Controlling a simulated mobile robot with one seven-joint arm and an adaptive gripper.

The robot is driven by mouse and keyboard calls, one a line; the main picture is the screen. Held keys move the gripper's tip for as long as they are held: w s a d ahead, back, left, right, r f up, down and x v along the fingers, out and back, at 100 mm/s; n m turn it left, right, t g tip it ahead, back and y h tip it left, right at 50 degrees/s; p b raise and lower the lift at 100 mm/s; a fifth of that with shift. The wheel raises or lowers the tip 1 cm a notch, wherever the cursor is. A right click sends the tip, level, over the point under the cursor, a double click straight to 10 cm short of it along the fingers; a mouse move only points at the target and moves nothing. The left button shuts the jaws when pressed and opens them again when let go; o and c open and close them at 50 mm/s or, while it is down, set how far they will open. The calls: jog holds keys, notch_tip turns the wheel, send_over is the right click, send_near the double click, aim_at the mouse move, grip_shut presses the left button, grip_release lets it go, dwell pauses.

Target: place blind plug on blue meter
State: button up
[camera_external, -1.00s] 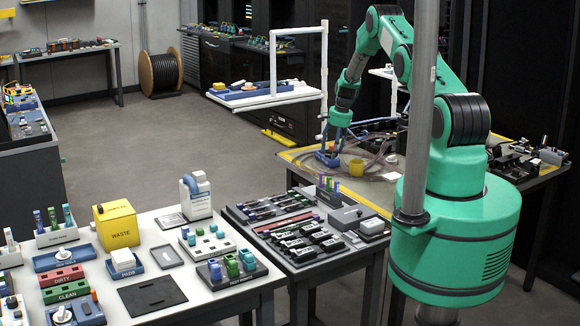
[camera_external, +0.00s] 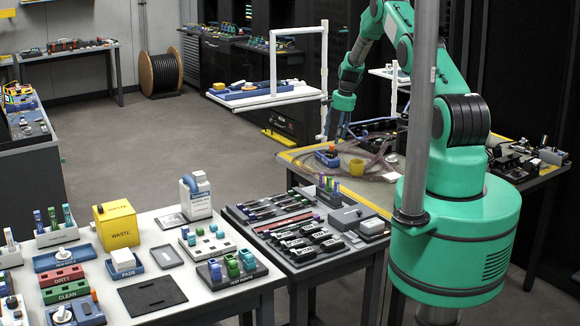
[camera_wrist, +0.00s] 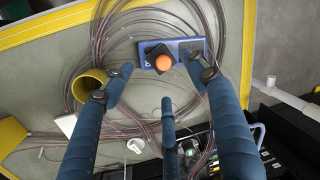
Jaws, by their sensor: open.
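The blue meter (camera_external: 324,158) lies on the far work table, left of the yellow cup. In the wrist view it is a blue slab (camera_wrist: 203,46) among coiled cables. A dark square block with an orange round top (camera_wrist: 163,62), which looks like the blind plug, stands against the meter's left half. The orange top also shows at the meter in the external view (camera_external: 332,149). I cannot tell how firmly it is seated. My gripper (camera_wrist: 160,68) is open and empty above it, blue fingers spread either side. In the external view its fingers (camera_external: 338,127) hang above the meter.
The yellow cup (camera_wrist: 92,82) stands close to my left finger in the wrist view. Loose clear cable coils (camera_wrist: 93,45) surround the meter. Yellow edging (camera_wrist: 45,27) marks the table rim. A white round piece (camera_wrist: 136,145) lies nearer the bottom of the picture.

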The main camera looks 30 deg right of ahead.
jog(key=shift+s+d+r, duration=0.15)
jog(key=shift+s+r, duration=0.05)
jog(key=shift+r, duration=1)
jog(key=shift+s+d+r, duration=0.1)
jog(key=shift+s+r, duration=0.1)
jog(key=shift+r, duration=1)
